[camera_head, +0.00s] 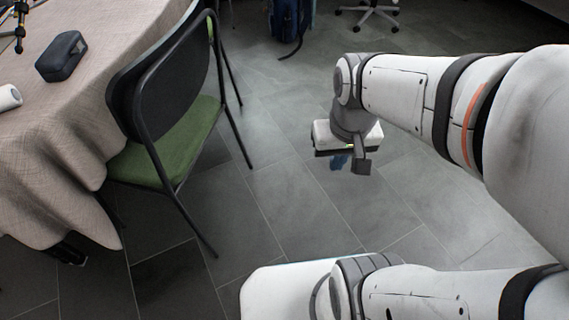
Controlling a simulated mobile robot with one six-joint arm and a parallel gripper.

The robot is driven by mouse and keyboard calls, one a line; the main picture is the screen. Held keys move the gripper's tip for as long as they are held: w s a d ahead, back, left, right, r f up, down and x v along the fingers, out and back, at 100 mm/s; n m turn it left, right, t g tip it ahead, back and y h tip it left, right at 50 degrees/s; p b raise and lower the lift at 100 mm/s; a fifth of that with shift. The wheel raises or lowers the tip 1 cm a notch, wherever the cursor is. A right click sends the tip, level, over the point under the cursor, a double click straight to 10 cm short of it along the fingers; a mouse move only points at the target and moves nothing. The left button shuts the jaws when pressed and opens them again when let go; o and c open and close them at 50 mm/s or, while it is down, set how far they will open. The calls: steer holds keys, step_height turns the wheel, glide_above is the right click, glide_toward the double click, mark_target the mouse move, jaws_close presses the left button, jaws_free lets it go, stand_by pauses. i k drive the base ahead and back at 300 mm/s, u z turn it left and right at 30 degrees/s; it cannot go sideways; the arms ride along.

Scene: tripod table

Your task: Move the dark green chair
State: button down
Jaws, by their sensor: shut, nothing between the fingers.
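The dark green chair (160,153) stands at the left, its green seat partly under the edge of the cloth-covered table (50,125). Its dark backrest and black tube frame face my side, and its legs stand on the tiled floor. My gripper (340,162) hangs below my white arm at the centre right, pointing down over the floor. It is shut and empty, to the right of the chair and apart from it. The fingertips are small and partly hidden by the gripper's body.
On the table are a dark case (61,56), a white cylinder (9,97) and a small black tripod (19,27). A blue backpack (290,20) and a wheeled chair base (367,14) stand at the back. The tiled floor between chair and gripper is clear.

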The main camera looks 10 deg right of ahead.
mark_target(155, 101)
steer(key=u, duration=0.05)
steer(key=k, duration=0.4)
steer(key=z, duration=2)
steer(key=k, duration=1.3)
steer(key=u, duration=1.45)
steer(key=i, duration=1)
steer(key=u, duration=0.05)
